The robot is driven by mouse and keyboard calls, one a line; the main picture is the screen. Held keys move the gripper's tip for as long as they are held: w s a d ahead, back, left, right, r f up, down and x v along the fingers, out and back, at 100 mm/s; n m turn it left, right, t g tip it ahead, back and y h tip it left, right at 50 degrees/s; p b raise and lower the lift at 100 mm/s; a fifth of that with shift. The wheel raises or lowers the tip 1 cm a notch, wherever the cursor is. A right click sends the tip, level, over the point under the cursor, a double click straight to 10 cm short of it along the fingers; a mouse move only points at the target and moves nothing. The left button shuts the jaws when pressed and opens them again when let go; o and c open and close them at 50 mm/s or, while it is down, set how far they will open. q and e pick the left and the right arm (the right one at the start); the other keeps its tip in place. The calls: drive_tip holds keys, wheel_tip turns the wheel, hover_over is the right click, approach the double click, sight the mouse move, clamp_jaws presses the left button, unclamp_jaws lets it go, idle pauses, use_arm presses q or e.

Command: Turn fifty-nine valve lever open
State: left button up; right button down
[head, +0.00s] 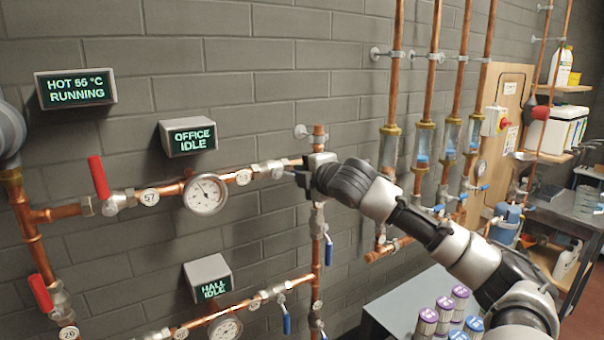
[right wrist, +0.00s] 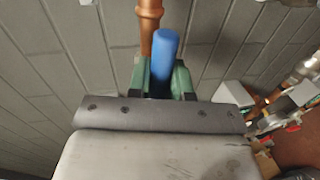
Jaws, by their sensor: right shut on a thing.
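My right gripper (head: 306,180) reaches in from the right to the office pipe, by the vertical copper pipe. In the right wrist view its green fingers (right wrist: 161,78) are shut on a blue valve lever (right wrist: 164,50), one finger on each side. In the head view the gripper hides that lever. A small round tag (head: 243,176) sits on the pipe just left of a silver valve fitting (head: 270,169); its number is too small to read surely. My left gripper is out of view.
A red lever (head: 99,177) stands up near tag 57 (head: 150,197), left of a gauge (head: 206,194). Blue levers hang below (head: 329,256) and on the hall pipe (head: 286,318). The office display (head: 189,138) reads IDLE. Capped tubes (head: 444,305) stand at bottom right.

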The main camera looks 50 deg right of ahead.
drive_tip(key=shift+r+n, duration=0.1)
drive_tip(key=shift+n, duration=0.2)
drive_tip(key=c, duration=1.1)
unclamp_jaws()
drive_tip(key=shift+o, duration=0.2)
drive_tip(key=shift+s+b, duration=0.45)
drive_tip(key=shift+b, duration=0.15)
drive_tip(key=b+v, duration=0.6)
drive_tip(key=v, duration=0.4)
drive_tip(key=shift+a+r, duration=0.15)
drive_tip(key=shift+a, duration=0.05)
drive_tip(key=shift+w+b, duration=0.1)
drive_tip(key=shift+b, duration=0.2)
